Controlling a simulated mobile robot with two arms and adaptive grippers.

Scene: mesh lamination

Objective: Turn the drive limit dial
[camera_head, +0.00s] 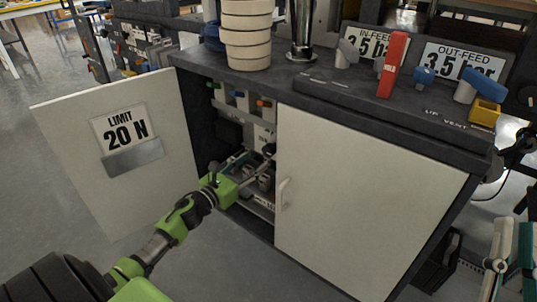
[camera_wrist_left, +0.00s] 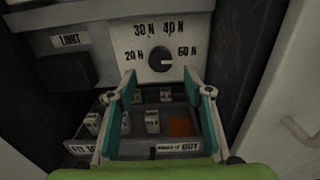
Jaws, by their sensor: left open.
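The drive limit dial (camera_wrist_left: 160,60) is a dark round knob on a pale panel, marked 20 N, 30 N, 40 N and 60 N around it. A small light mark shows at its right side; its exact setting is hard to read. My left gripper (camera_wrist_left: 160,80) is open, its two teal fingers spread on either side, just below the dial in the picture. In the head view my left gripper (camera_head: 260,166) reaches into the open cabinet. A card (camera_head: 119,128) on the open door reads LIMIT 20 N. My right gripper (camera_head: 513,250) is open and empty at the lower right.
The open door (camera_head: 75,160) stands left of my left arm; the closed door (camera_head: 360,200) bounds the opening on the right. A tray (camera_wrist_left: 190,146) with several small blocks lies below the dial. Stacked rings (camera_head: 247,35) stand on the worktop.

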